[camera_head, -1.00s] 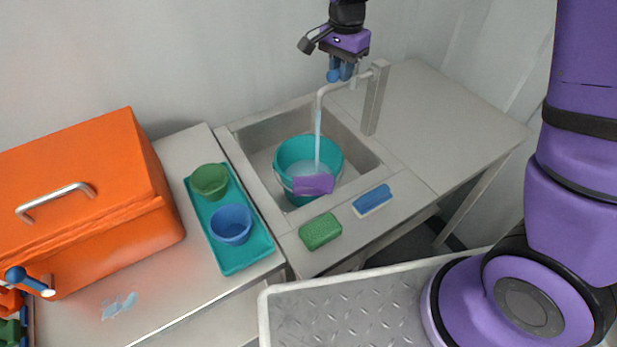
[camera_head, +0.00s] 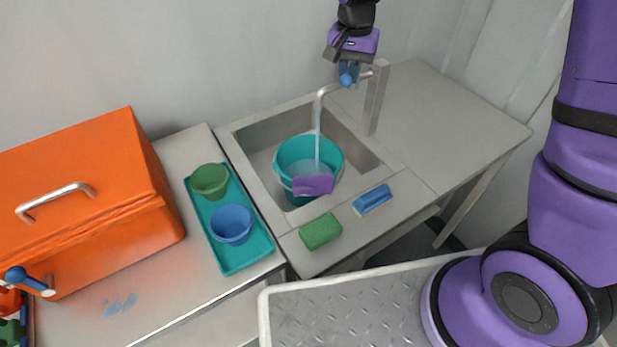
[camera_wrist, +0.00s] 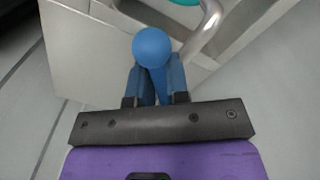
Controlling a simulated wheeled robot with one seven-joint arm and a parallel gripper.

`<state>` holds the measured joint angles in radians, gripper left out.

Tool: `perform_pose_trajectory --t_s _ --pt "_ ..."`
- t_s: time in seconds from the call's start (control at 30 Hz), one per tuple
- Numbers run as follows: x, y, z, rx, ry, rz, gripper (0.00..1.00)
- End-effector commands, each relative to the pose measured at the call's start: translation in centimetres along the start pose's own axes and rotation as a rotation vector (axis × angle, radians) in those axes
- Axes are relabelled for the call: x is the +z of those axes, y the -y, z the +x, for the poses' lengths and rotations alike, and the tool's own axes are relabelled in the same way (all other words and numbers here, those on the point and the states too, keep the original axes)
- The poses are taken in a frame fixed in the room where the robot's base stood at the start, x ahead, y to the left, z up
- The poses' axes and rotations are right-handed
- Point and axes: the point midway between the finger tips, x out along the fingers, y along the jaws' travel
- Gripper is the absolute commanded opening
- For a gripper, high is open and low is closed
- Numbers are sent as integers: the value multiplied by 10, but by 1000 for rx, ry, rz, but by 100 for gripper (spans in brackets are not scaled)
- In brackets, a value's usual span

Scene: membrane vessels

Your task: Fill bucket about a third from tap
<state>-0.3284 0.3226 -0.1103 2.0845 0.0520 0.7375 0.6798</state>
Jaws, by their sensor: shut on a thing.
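The teal bucket (camera_head: 290,158) stands in the sink with water in it. A stream (camera_head: 317,140) runs from the tap (camera_head: 346,85) into it. A purple item (camera_head: 313,184) shows at the bucket's front; I cannot tell whether it is part of the bucket. My gripper (camera_head: 348,72) is at the tap post, above and behind the sink. In the wrist view, its blue fingers (camera_wrist: 157,85) are shut on the blue tap knob (camera_wrist: 152,47). The tap's spout (camera_wrist: 207,25) is beside the knob. The water level is hard to judge.
A green sponge (camera_head: 321,231) and a blue brush or sponge (camera_head: 372,199) lie on the sink's front rim. A teal tray (camera_head: 264,246) with a green pot (camera_head: 210,181) and a blue pot (camera_head: 231,224) stands left. An orange box (camera_head: 90,200) is further left. The right counter is clear.

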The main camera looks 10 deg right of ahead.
Motion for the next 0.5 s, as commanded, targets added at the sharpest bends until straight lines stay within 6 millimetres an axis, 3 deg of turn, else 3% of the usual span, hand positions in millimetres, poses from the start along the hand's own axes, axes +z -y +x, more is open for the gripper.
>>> perform_pose_trajectory --t_s 0.2,0.5 --pt "0 -12 1 2 3 -211 0" --pt "-3 -20 1 1 3 -374 0"
